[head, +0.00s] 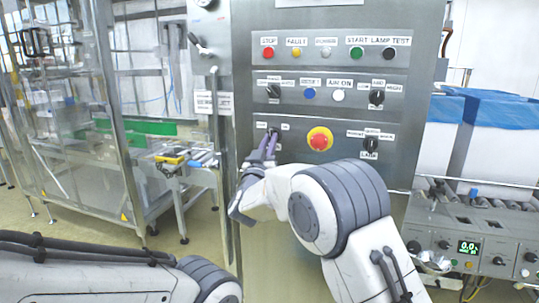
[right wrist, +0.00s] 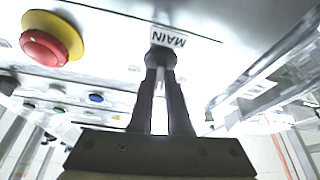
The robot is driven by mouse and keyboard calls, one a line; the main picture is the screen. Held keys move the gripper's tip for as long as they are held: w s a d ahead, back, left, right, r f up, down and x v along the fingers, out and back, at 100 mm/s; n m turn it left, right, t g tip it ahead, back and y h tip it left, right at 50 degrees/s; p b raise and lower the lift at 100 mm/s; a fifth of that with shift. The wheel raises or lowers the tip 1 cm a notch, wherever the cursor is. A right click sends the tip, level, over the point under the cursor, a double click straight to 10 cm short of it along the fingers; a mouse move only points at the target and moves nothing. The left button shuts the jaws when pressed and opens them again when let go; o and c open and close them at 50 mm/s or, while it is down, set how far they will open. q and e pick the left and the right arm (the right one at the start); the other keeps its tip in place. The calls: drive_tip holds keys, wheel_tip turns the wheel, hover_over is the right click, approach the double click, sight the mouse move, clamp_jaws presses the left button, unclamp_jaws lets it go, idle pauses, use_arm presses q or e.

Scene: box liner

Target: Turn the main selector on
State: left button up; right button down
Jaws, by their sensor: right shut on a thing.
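The main selector (right wrist: 160,60) is a small dark knob on the grey control panel (head: 318,190), beneath a label reading MAIN (right wrist: 168,38) in the right wrist view. My right gripper (right wrist: 160,70) is shut on this knob, one dark finger on each side. In the head view the right gripper (head: 269,138) reaches the lower left row of the panel, and its fingers mostly hide the selector. The knob's exact angle is hard to read. My left arm crosses the bottom left of the head view, its gripper out of sight.
A red emergency stop button (head: 320,139) on a yellow ring sits just right of the selector. Another black selector (head: 370,145) is farther right. Rows of buttons and switches are above.

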drive_tip(key=m+g+h+b, duration=0.1)
drive_tip(key=m, duration=0.3)
drive_tip(key=m+g+h+b, duration=0.1)
drive_tip(key=m+h, duration=0.1)
drive_tip(key=m, duration=0.2)
drive_tip(key=m+g+h+b, duration=0.1)
drive_tip(key=m+h, duration=0.1)
drive_tip(key=m, duration=0.1)
drive_tip(key=shift+a+m, duration=0.3)
drive_tip(key=shift+m, duration=0.1)
drive_tip(key=shift+m+g+h, duration=0.6)
drive_tip(key=shift+m+h, duration=0.1)
drive_tip(key=shift+m, duration=1.2)
drive_tip(key=shift+r, duration=0.1)
drive_tip(key=c, duration=0.9)
unclamp_jaws()
